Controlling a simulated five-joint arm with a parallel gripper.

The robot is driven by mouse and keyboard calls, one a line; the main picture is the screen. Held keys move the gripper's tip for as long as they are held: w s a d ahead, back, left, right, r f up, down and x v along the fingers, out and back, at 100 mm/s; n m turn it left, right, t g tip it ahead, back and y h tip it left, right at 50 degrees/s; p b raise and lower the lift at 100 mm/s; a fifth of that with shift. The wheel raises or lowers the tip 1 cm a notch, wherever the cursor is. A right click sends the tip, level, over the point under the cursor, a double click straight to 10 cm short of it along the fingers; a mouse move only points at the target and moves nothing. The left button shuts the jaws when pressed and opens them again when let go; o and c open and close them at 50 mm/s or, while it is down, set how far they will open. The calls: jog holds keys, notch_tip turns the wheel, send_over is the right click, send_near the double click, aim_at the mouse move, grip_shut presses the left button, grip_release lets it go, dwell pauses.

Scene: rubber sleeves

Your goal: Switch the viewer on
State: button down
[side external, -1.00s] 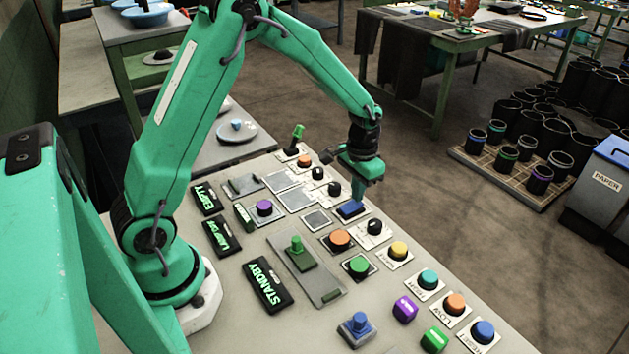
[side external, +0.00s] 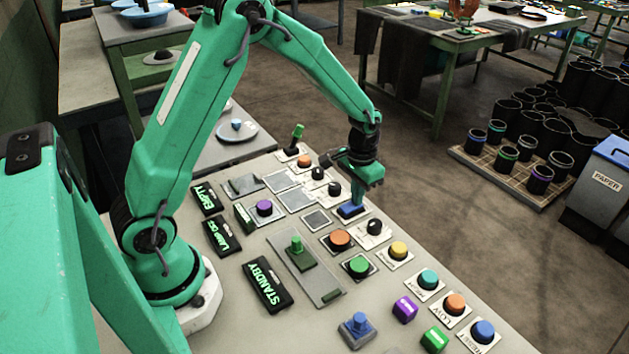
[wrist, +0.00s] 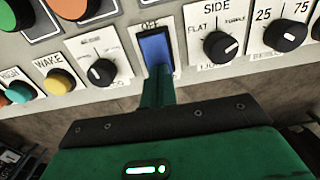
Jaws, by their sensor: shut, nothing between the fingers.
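A blue rocker switch (side external: 351,210) sits on a pale plate near the panel's far right edge. In the wrist view the rocker (wrist: 155,48) fills the middle, with the word OFF on the plate above its top end. My gripper (wrist: 158,78) is shut and empty, its green fingertips at the rocker's lower end. They look very close to it or touching; I cannot tell which. In the side view my gripper (side external: 366,184) hangs just above the rocker and hides part of it. A display (side external: 270,284) on the panel reads STANDBY.
Dark selector knobs flank the rocker: one (wrist: 101,72) to the left and one marked SIDE (wrist: 220,46) to the right in the wrist view. An orange button (side external: 339,239) and other coloured buttons stand nearby. Other displays read EMPTY (side external: 207,198) and LAMP OFF (side external: 222,236).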

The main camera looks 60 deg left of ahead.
jog(key=shift+r, duration=3.5)
jog(key=s+r+t, duration=0.3)
jog(key=s+r, duration=0.7)
jog(key=r, duration=0.2)
jog(key=s+d+r+t, duration=0.1)
jog(key=s+r+t, duration=0.1)
jog(key=s, duration=1)
jog(key=shift+s+d+r+t, duration=0.15)
jog(key=shift+d+r+t, duration=0.15)
jog(key=shift+r, duration=0.35)
